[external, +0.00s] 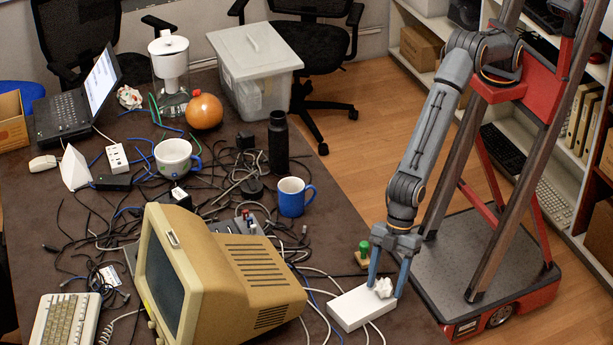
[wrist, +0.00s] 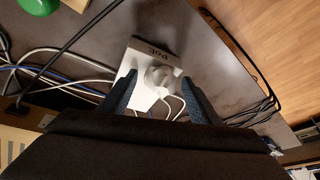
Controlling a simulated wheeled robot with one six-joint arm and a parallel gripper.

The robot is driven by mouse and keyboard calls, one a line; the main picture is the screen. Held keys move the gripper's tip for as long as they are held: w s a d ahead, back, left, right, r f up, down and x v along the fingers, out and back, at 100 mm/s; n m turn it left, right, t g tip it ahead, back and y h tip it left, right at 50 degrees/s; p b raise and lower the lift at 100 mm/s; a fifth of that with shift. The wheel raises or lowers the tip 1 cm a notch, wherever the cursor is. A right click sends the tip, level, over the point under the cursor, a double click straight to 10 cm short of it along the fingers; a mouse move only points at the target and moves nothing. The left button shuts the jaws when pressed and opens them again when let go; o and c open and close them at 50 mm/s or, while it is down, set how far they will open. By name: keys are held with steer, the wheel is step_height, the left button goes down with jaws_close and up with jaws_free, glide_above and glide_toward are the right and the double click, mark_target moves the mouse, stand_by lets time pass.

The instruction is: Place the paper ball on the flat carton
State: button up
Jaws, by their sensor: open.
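The paper ball (external: 383,287) is small, white and crumpled. It appears to rest on top of the flat carton (external: 350,312), a low white box near the table's right front edge. My gripper (external: 388,284) points down over the carton, open, with one finger on each side of the ball. In the wrist view the ball (wrist: 159,75) lies between the open fingers, and the carton (wrist: 138,57) shows dark "PoE" lettering beside it. I cannot tell whether a finger touches the ball. Part of the carton is hidden by my gripper.
A green-knobbed object (external: 363,252) stands just behind the carton. A beige monitor (external: 225,275) is to its left, with loose cables around. A blue mug (external: 294,197) and a black bottle (external: 278,143) stand farther back. The table edge is close on the right.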

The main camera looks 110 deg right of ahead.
steer(key=b+v, duration=0.2)
steer(key=v, duration=1)
steer(key=shift+r, duration=0.15)
steer(key=s+d+r+m+h, duration=0.15)
steer(key=s+d, duration=0.25)
steer(key=d, duration=1)
steer(key=s+d+m+h, duration=0.15)
steer(key=s+d, duration=0.25)
steer(key=d, duration=1)
steer(key=s+d+f+m+g, duration=0.1)
steer(key=s+d, duration=0.8)
steer(key=s, duration=0.2)
steer(key=s+d+f+m+g, duration=0.1)
steer(key=s+d+m, duration=0.1)
steer(key=s+d, duration=0.7)
steer(key=s, duration=0.2)
steer(key=shift+s+f+g, duration=0.15)
steer(key=shift+s+g, duration=0.25)
